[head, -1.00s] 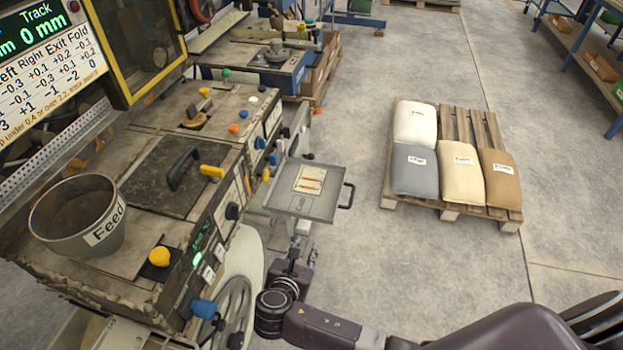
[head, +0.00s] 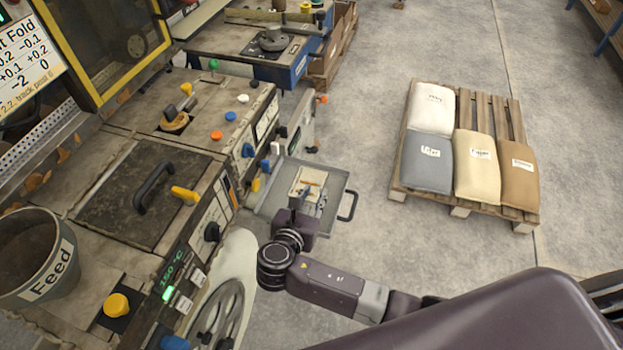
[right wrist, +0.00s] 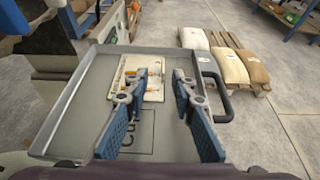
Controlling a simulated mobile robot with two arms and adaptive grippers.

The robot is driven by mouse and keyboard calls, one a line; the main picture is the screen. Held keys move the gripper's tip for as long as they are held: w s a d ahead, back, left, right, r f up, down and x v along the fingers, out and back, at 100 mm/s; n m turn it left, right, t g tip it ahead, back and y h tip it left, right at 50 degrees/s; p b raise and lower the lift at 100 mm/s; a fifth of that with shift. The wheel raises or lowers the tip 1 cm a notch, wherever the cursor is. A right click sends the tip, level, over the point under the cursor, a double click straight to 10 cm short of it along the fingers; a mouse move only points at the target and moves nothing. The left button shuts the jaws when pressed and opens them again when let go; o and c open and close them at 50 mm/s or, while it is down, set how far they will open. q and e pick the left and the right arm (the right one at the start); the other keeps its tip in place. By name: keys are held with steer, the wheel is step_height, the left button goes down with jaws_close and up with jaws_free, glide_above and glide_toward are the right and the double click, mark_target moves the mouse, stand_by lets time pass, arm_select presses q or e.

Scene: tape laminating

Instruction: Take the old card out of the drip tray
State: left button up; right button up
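The drip tray (head: 333,186) is a shallow grey tray sticking out from the machine's side, with a black handle at its outer end; its rim also shows in the right wrist view (right wrist: 66,112). The old card (head: 311,177) lies flat in it, cream with orange-brown streaks; in the right wrist view the card (right wrist: 150,92) lies toward the tray's far side. My right gripper (head: 308,193) is over the tray. In the right wrist view its blue fingers (right wrist: 164,82) are apart with nothing between them, the left fingertip overlapping the card's view. My left gripper is not in view.
The machine with a feed pot (head: 36,262), levers and coloured knobs stands left of the tray. A pallet (head: 492,112) with several labelled sacks is on the floor to the right. The floor between tray and pallet is clear.

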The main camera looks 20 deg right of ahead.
mark_target(321, 187)
steer(key=shift+x, duration=0.9)
steer(key=x, duration=0.3)
steer(key=shift+s+d+f+p, duration=0.1)
steer(key=shift+s+d+p, duration=0.15)
steer(key=shift+p, duration=0.1)
steer(key=shift+w+d+f, duration=0.15)
steer(key=shift+w, duration=0.15)
jaws_close()
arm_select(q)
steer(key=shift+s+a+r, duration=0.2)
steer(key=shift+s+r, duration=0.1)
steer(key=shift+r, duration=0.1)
